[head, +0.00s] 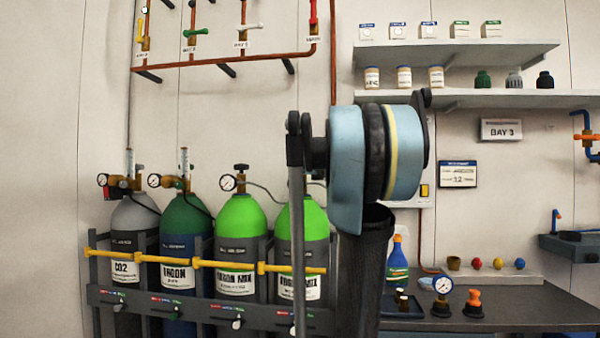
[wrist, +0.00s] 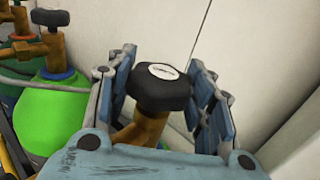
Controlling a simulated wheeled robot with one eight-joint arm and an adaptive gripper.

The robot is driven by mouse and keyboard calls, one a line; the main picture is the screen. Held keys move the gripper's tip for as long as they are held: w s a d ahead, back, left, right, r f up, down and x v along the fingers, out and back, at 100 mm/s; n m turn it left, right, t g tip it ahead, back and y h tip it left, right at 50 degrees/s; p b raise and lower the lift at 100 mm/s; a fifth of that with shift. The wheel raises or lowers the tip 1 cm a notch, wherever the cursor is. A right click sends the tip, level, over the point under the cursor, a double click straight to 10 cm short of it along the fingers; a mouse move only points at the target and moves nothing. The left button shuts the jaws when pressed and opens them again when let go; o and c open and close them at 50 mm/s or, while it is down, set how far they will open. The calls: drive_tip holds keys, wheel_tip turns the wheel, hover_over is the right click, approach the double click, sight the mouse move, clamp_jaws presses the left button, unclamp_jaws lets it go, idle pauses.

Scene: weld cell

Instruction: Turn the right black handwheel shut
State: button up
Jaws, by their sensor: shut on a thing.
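The right black handwheel (wrist: 160,88), with a white label on its top, sits on a brass valve (wrist: 143,129) in the wrist view. My gripper (wrist: 163,66) is shut on it, with one blue-padded finger on each side. In the head view my arm hides this handwheel and my gripper; only part of its bright green cylinder (head: 292,219) shows. Another black handwheel (wrist: 48,18) stands on the neighbouring bright green cylinder (wrist: 50,118), left of my gripper. It also shows in the head view (head: 241,167).
A grey CO2 cylinder (head: 135,222) and a dark green argon cylinder (head: 186,222) stand further left. A yellow bar (head: 205,263) runs across the cylinders. A wall (wrist: 255,60) is close beyond my gripper. A bench (head: 530,312) with small items is at right.

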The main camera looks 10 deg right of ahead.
drive_tip(key=shift+m+h, duration=0.5)
drive_tip(key=shift+h, duration=0.2)
drive_tip(key=shift+t+h, duration=0.3)
drive_tip(key=o, duration=1.1)
drive_tip(key=shift+v, duration=5.95)
